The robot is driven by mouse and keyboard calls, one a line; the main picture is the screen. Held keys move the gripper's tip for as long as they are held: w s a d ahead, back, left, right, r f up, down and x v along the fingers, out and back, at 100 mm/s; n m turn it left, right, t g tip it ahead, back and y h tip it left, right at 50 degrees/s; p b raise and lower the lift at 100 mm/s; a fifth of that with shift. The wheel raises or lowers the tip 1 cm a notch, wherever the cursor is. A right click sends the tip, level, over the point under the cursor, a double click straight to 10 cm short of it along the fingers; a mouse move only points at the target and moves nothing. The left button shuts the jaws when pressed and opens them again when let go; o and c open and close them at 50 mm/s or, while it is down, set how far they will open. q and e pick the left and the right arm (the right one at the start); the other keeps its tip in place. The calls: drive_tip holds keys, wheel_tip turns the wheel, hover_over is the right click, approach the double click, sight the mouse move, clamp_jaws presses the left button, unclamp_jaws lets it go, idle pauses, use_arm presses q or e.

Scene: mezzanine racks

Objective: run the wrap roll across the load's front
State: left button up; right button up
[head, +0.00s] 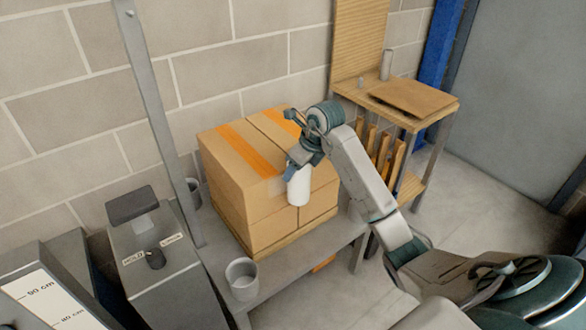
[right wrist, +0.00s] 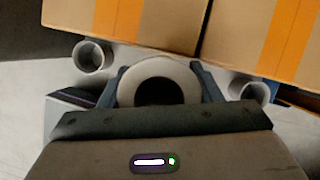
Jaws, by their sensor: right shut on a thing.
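The load is a block of stacked brown cartons (head: 227,208) with orange tape bands on top, standing on a grey bench. In the right wrist view the cartons (right wrist: 152,22) fill the upper edge. My right gripper (head: 299,167) is shut on the white wrap roll (head: 298,188), which hangs upright before the load's front, toward its right part. In the right wrist view the roll (right wrist: 158,67) shows end-on as a ring between the two fingers. I cannot tell whether the roll touches the cartons. No wrap film can be made out on the load. My left gripper is not in view.
A grey control box (head: 155,262) stands left. A wooden rack (head: 420,97) stands right of the load. Floor at the right is clear.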

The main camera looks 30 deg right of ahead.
drive_tip(key=shift+w+d+r, duration=0.1)
drive_tip(key=shift+d+r, duration=0.05)
drive_tip(key=shift+d, duration=0.35)
drive_tip(key=shift+w+d+r, duration=0.1)
drive_tip(key=shift+d+r, duration=0.05)
drive_tip(key=shift+d, duration=0.3)
drive_tip(key=shift+s+d, duration=0.1)
drive_tip(key=shift+d, duration=0.25)
drive_tip(key=shift+d+f, duration=0.25)
drive_tip(key=shift+d, duration=0.25)
drive_tip(key=shift+d+f, duration=0.2)
drive_tip(key=shift+d, duration=0.25)
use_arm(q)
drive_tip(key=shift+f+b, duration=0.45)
use_arm(e)
drive_tip(key=shift+d+r, duration=0.15)
drive_tip(key=shift+d, duration=0.8)
drive_tip(key=shift+d, duration=0.1)
